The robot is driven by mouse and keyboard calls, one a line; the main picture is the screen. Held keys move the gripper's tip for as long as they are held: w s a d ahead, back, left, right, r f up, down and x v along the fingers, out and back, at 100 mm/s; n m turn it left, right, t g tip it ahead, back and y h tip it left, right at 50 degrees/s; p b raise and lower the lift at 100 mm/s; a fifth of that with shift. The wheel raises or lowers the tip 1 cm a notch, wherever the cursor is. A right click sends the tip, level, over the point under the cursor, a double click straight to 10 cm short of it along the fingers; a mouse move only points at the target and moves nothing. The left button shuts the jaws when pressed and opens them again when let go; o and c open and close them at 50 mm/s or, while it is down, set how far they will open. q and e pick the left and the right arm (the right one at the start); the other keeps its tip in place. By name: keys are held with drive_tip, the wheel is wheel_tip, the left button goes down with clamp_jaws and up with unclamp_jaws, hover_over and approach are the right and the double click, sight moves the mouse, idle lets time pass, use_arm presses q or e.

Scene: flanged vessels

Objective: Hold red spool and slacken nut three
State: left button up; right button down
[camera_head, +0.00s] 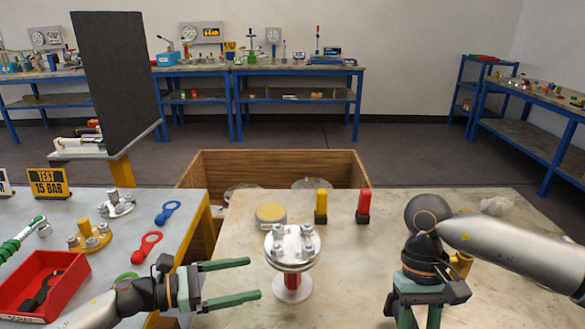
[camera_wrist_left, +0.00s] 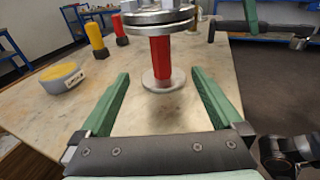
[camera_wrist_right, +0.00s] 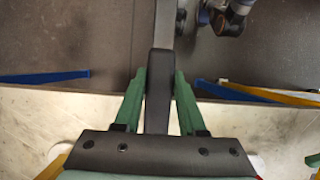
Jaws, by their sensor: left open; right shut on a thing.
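The red spool (camera_head: 292,282) stands upright on the right-hand bench under a round steel flange (camera_head: 292,245) with several bolts and nuts on top. It also shows in the left wrist view (camera_wrist_left: 160,62), on a round foot. No numbers are readable on the nuts, so I cannot tell which is three. My left gripper (camera_head: 253,279) is open and empty, left of the spool, its fingers pointing at it without touching. My right gripper (camera_head: 422,312) is right of the spool, pointing down, shut on a dark grey bar-shaped tool (camera_wrist_right: 160,85). The tool's far end is unclear.
A yellow-topped round tin (camera_head: 271,214), a yellow-capped post (camera_head: 321,204) and a red-capped post (camera_head: 364,203) stand behind the flange. A wooden crate (camera_head: 275,163) is beyond the bench. A red tray (camera_head: 40,283) and loose flanges lie on the left bench.

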sight(287, 285)
use_arm(q)
drive_tip(key=shift+d, duration=0.4)
use_arm(e)
drive_tip(key=shift+r, duration=0.1)
use_arm(q)
drive_tip(key=b+x, duration=0.1)
drive_tip(key=x, duration=0.6)
drive_tip(key=shift+w+d+f, duration=0.1)
drive_tip(key=shift+d, duration=0.2)
use_arm(e)
drive_tip(key=shift+s+f, duration=0.1)
drive_tip(key=shift+f, duration=0.4)
use_arm(q)
drive_tip(key=shift+w+d, duration=0.25)
drive_tip(key=shift+d, duration=0.35)
use_arm(e)
drive_tip(key=shift+f, duration=0.2)
use_arm(q)
drive_tip(key=c, duration=1.6)
